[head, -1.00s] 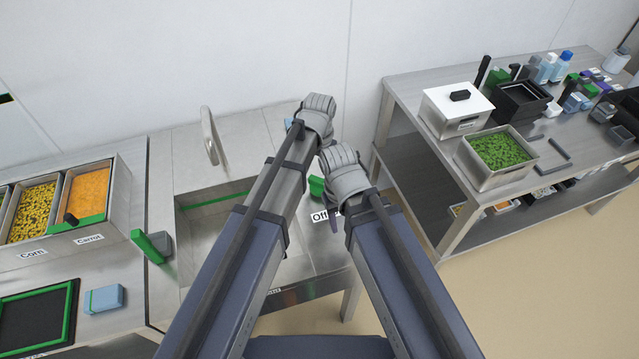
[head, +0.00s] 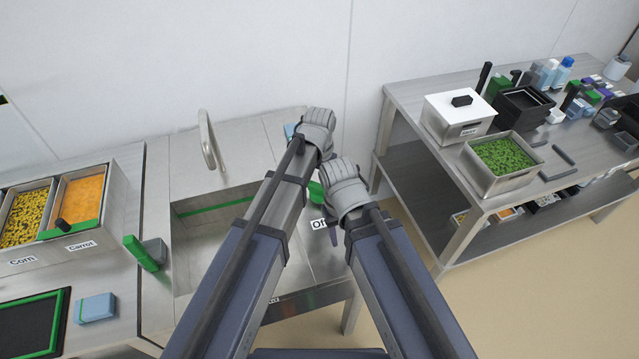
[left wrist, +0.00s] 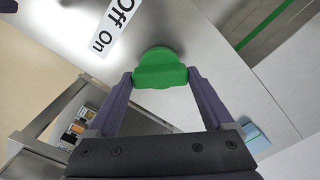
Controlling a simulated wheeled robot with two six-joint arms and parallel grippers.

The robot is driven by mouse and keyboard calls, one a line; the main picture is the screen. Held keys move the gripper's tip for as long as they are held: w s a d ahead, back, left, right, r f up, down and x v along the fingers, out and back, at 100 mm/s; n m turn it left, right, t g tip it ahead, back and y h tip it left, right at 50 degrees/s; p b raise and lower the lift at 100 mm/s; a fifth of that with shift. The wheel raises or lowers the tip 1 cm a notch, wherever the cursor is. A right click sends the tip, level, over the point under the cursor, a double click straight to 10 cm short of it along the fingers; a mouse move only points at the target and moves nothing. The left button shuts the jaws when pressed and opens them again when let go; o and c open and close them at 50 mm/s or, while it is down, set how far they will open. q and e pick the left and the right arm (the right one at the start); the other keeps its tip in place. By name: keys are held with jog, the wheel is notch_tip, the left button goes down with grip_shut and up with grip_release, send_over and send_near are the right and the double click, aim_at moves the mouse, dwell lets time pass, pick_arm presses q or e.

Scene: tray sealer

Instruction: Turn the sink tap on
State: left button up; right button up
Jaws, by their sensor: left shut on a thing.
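The sink tap's curved metal spout (head: 207,140) stands at the back of the sink (head: 205,245). No water shows below it. The green tap knob (left wrist: 160,70) is on the metal counter beside the sink, near a white label (left wrist: 115,22) reading "Off" and "On". My left gripper (left wrist: 160,78) is shut on the knob, one finger on each side, in the left wrist view. In the head view the knob (head: 317,191) shows only partly between my arms, and the left fingers are mostly hidden. My right wrist is just right of the knob; its jaws cannot be made out.
A blue block (left wrist: 254,137) lies on the counter near the knob. Food bins (head: 80,205) and a green-handled item (head: 145,252) are left of the sink. A shelved table (head: 450,230) with containers stands right, across a gap.

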pick_arm(q)
jog(key=c, duration=0.4)
jog(key=shift+m, duration=0.3)
jog(key=m, duration=0.4)
jog(key=shift+m, duration=2.3)
jog(key=o, duration=1.2)
jog(key=shift+c, duration=0.2)
